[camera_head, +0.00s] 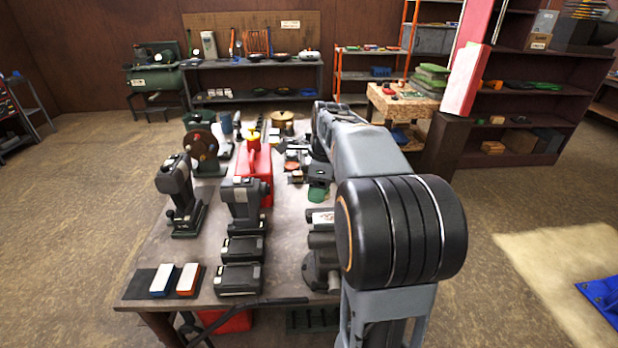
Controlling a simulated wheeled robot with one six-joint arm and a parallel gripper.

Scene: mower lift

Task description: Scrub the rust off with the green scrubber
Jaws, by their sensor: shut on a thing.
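My gripper (319,183) points down over the workbench, right of its middle, partly hidden by my own arm. It is shut on a small green piece (318,195), which looks like the green scrubber. The scrubber is at or just above the bench top; I cannot tell whether it touches anything. Small metal and dark parts (296,160) lie just left of and behind the gripper. I cannot make out a rust patch; the surface right of the gripper is hidden by my arm.
The workbench (190,258) is crowded. A red fuel can (254,168), a dark stand tool (181,195), black battery-like units (239,279) and two sharpening blocks (187,279) stand left of my arm. A wooden table (404,104) stands behind. The left floor is clear.

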